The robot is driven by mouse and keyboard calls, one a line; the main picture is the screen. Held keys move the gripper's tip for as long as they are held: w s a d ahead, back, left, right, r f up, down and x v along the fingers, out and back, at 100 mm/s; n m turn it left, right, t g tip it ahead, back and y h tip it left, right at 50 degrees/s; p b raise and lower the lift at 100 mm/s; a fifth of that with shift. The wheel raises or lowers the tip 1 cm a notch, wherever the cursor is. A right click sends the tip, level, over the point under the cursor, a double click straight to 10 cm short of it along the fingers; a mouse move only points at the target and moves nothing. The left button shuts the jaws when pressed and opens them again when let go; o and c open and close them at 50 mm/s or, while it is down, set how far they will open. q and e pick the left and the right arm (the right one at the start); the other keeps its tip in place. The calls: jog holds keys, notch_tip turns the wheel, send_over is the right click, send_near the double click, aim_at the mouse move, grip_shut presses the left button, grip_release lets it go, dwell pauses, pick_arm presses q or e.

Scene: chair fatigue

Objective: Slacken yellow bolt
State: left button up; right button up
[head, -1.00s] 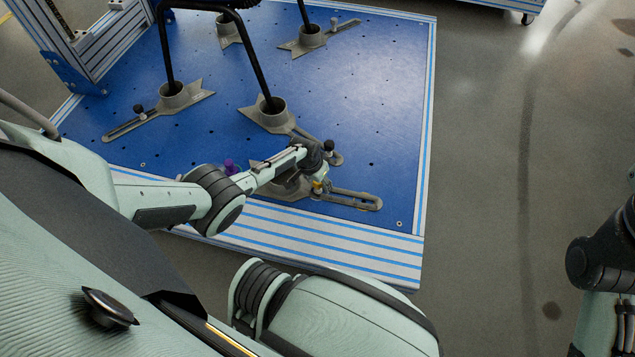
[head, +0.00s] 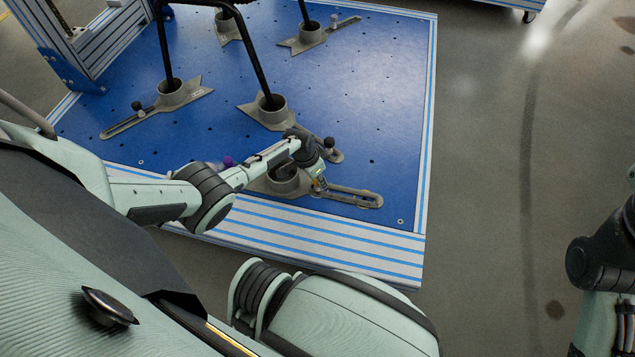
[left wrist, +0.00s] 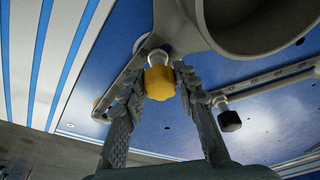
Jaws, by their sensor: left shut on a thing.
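The yellow bolt (left wrist: 160,82) has a knobbed yellow head and a pale shank at the slotted bracket (left wrist: 122,78). In the left wrist view it sits between the two fingers of my left gripper (left wrist: 160,77), which is shut on it. In the head view my left gripper (head: 319,183) is at the slotted bracket (head: 350,197) near the front of the blue plate, and it mostly hides the bolt. My right gripper is out of view.
The blue plate (head: 345,95) carries black chair legs in grey cup brackets (head: 172,97). A black knob (left wrist: 230,121) stands right of the bolt. A purple knob (head: 228,161) is partly behind my left arm. Open floor (head: 480,200) lies to the right.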

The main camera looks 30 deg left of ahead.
pick_arm(q)
jog(key=shift+r+n, duration=0.1)
jog(key=shift+n, duration=0.2)
jog(key=shift+n, duration=0.3)
jog(key=shift+d+p, duration=0.1)
jog(key=shift+p, duration=0.3)
jog(key=shift+n, duration=0.5)
jog(key=o, duration=0.7)
